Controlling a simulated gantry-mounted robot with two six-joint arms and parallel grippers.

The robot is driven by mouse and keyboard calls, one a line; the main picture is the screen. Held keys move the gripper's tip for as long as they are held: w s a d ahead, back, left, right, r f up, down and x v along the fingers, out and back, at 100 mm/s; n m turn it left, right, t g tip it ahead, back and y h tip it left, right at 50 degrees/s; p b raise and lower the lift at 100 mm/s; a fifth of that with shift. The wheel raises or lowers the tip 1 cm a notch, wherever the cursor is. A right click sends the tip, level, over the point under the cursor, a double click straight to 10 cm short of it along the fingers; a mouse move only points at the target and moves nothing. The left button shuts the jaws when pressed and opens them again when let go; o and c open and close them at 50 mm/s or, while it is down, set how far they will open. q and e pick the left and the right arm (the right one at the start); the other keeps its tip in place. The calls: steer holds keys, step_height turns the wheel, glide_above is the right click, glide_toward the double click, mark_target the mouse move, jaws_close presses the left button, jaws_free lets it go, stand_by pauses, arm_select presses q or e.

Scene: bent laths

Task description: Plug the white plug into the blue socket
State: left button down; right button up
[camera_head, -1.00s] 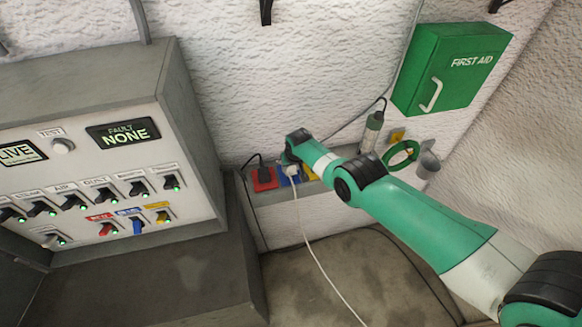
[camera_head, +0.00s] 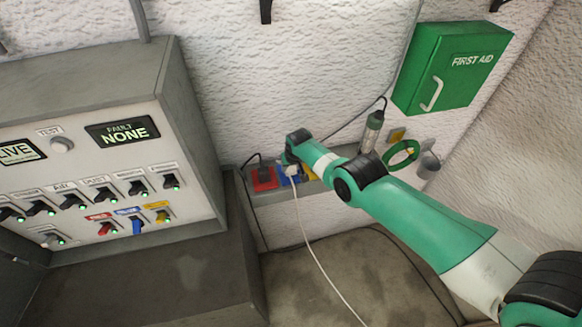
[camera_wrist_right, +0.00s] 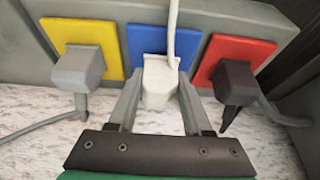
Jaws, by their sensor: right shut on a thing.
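The white plug (camera_wrist_right: 154,88) is between the two fingers of my right gripper (camera_wrist_right: 159,80), which is shut on it. In the right wrist view the plug sits in front of the blue socket (camera_wrist_right: 176,50), with its white cable rising from it. The plug's front face and the socket opening are hidden, so I cannot tell how deep it sits. In the head view the white plug (camera_head: 291,169) shows at the blue socket (camera_head: 284,181), under my right wrist. My left gripper is not in view.
A yellow socket (camera_wrist_right: 112,40) with a grey plug (camera_wrist_right: 78,70) and a red socket (camera_wrist_right: 246,52) with a black plug (camera_wrist_right: 236,84) flank the blue one closely. A grey switch cabinet (camera_head: 190,130) stands left. The white cable (camera_head: 318,255) hangs down to the front.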

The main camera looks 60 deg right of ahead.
steer(key=shift+f+b, duration=0.4)
steer(key=shift+f, duration=0.1)
steer(key=o, duration=1.3)
steer(key=shift+r, duration=0.1)
steer(key=p+v, duration=1.1)
steer(key=p, duration=0.7)
steer(key=shift+s+a+r, duration=0.1)
steer(key=shift+r, duration=0.15)
